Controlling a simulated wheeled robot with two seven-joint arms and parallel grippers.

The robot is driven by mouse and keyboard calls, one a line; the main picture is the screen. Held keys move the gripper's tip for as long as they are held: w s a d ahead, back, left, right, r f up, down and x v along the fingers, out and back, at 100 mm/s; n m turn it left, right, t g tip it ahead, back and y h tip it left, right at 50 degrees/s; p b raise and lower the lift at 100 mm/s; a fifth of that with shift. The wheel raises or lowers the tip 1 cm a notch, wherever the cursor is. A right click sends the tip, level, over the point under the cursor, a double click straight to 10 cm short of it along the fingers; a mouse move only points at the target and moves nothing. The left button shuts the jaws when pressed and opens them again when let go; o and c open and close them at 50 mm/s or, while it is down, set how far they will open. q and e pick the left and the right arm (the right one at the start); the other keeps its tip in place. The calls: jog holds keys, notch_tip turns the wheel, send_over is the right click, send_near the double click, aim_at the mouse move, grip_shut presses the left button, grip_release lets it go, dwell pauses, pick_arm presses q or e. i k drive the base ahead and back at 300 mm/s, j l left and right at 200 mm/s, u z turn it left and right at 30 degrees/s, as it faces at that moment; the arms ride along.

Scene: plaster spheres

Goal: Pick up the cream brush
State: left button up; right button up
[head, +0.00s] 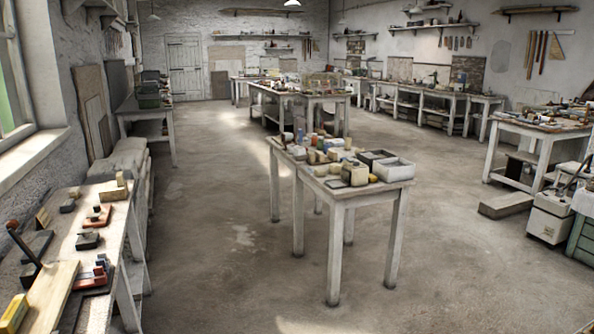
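I cannot pick out the cream brush for certain. Several small cream and tan items lie crowded on the central table (395,184), too small to tell apart. Among them a cream block-like item (355,173) stands near the table's front edge. The workbench (130,199) at the left also holds small items, and none there is clearly a cream brush. Neither of my grippers is in view.
Pale open trays (393,170) stand on the central table's right end. Open concrete floor (215,225) lies between the left bench and that table. At the right are a low plank block (507,204), a whitish box (550,218) and another bench (540,127).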

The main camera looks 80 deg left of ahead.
aim_at(74, 193)
jog(key=u, duration=4.1)
